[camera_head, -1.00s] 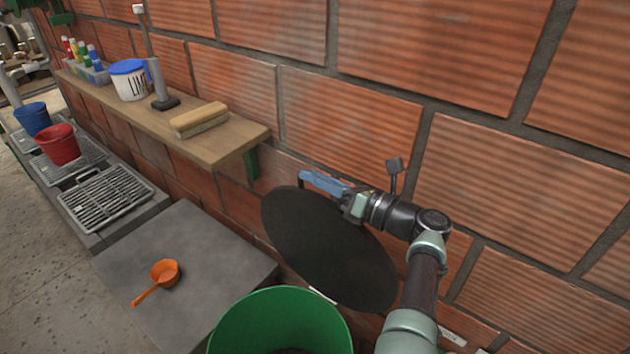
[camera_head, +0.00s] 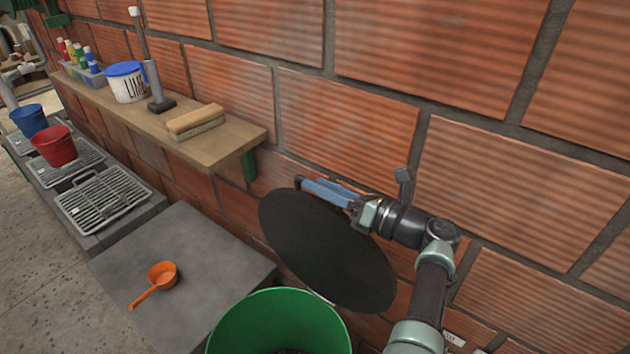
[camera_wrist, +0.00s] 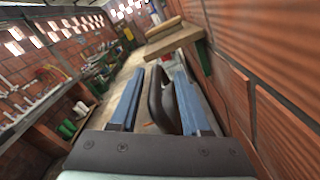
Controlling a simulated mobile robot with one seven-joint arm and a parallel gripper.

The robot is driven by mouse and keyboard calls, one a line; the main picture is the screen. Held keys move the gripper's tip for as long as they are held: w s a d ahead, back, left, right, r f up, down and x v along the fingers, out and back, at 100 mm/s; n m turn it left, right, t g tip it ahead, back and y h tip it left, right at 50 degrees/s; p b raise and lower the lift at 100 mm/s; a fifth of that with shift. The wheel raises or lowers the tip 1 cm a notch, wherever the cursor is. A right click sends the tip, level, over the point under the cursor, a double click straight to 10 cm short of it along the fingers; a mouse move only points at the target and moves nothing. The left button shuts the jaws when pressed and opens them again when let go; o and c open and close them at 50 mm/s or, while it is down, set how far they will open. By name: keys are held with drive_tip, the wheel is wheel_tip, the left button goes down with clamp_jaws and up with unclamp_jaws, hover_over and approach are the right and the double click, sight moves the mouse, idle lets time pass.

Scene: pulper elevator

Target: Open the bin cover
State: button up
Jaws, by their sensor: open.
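The bin cover (camera_head: 325,250) is a dark round disc, tipped up steeply beside the brick wall behind the green bin (camera_head: 282,322). The bin's mouth is uncovered, and dark contents show low inside. My gripper (camera_head: 312,187) has blue fingers and is at the cover's upper edge, on the wall side. In the wrist view, my open gripper (camera_wrist: 157,78) has a dark curved part (camera_wrist: 160,103), seemingly the cover's handle, between its spread fingers. I cannot tell whether either finger touches it.
A wooden shelf (camera_head: 215,145) on the wall holds a brush, a lidded white tub (camera_head: 127,85) and bottles. An orange scoop (camera_head: 160,276) lies on a grey slab left of the bin. Red (camera_head: 55,146) and blue (camera_head: 29,120) buckets stand on grates farther left.

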drive_tip(key=v, duration=1)
drive_tip(key=shift+s+d, duration=0.3)
